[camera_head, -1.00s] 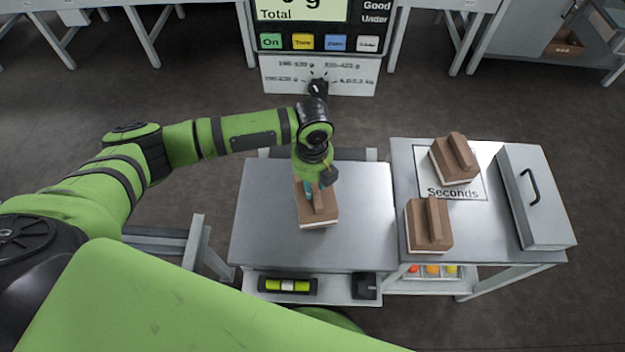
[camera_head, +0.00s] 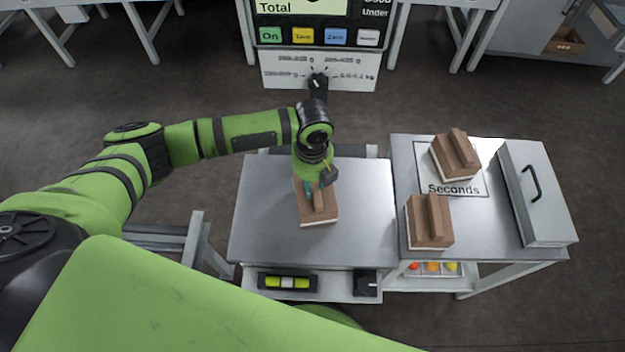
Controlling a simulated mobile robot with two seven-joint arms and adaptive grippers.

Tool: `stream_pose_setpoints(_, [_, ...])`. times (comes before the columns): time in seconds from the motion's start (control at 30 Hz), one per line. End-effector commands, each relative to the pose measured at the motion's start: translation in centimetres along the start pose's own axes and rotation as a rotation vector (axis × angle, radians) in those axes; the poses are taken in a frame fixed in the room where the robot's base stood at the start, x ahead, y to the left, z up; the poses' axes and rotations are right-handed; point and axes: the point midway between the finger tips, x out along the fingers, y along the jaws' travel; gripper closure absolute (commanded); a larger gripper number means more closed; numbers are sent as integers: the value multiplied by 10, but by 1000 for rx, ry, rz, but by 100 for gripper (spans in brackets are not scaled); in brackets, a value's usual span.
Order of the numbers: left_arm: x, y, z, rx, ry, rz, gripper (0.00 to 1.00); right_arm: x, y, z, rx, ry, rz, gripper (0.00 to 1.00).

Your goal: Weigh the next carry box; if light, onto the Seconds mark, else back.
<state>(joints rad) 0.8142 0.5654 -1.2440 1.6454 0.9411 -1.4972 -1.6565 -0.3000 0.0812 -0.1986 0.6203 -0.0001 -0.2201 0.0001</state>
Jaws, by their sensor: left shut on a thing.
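A brown carry box (camera_head: 319,215) with a raised handle stands on the grey weighing plate (camera_head: 265,220). My left gripper (camera_head: 316,190) reaches down over it and is shut on its handle; the arm partly hides the grip. Behind the plate, the scale display (camera_head: 300,8) is cut off at the top; only "Total" shows and no reading is visible. The Seconds mark (camera_head: 478,189) is on the side table at the right. One brown carry box (camera_head: 455,160) stands on the mark and another (camera_head: 430,222) stands in front of it. My right gripper is not in view.
A grey lidded case (camera_head: 536,195) with a black handle fills the side table's right end. A spirit level (camera_head: 287,283) lies below the plate's front edge. Coloured buttons (camera_head: 303,36) and a dial (camera_head: 318,82) are behind the plate. Small coloured balls (camera_head: 432,267) show under the side table.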

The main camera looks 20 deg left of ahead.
Motion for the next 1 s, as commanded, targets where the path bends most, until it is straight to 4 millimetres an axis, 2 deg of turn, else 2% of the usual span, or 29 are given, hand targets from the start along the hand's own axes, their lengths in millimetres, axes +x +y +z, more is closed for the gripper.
stream_pose_setpoints(0.23, [4, 0, 0, 1, 0, -1, 100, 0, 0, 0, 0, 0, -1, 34])
stream_pose_setpoints(0.27, [3, 0, 0, 1, 0, -1, 63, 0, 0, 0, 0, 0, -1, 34])
stream_pose_setpoints(0.3, [3, 0, 0, 1, 0, -1, 47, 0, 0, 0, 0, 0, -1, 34])
stream_pose_setpoints(0.33, [3, 0, 0, 1, 0, -1, 43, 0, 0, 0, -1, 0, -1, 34])
stream_pose_setpoints(0.57, [4, 0, 0, 1, 0, -1, 43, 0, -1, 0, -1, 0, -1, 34])
stream_pose_setpoints(0.6, [4, 0, 0, 1, 1, 1, 54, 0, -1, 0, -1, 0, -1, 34])
stream_pose_setpoints(0.63, [4, 0, 0, 1, 1, 1, 58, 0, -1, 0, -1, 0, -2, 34])
stream_pose_setpoints(1.0, [4, 0, 0, 0, 0, 1, 59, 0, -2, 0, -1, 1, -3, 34])
